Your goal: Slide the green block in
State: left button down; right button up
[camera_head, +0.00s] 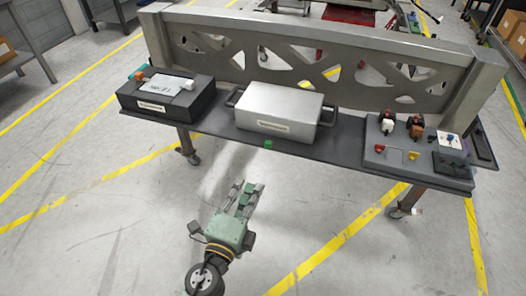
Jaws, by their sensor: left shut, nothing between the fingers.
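A small green block (268,144) sits at the front edge of the dark table (222,133), just in front of the silver box (279,108). Whether it touches the box or a slot cannot be told at this size. My left gripper (249,187) is below and in front of the table edge in the picture, apart from the block. Its fingers are shut with nothing held, and they point towards the table. My right gripper is out of view.
A dark box with a labelled white top (165,92) stands at the left of the table. A grey panel with red, orange and yellow parts (386,159) is at the right. A metal truss frame (320,50) rises behind. The floor in front is clear.

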pick_arm(q)
jog(key=shift+w, duration=0.1)
jog(key=p, duration=0.2)
send_near(268, 144)
jog(key=x, duration=0.5)
jog(key=shift+w+d+f, duration=0.1)
jog(key=shift+w, duration=0.3)
jog(key=shift+w+d, duration=0.2)
jog(key=shift+w, duration=0.4)
jog(key=shift+w+b, duration=0.1)
jog(key=shift+b, duration=0.2)
jog(key=shift+b+x, duration=0.45)
jog(key=shift+x, duration=0.55)
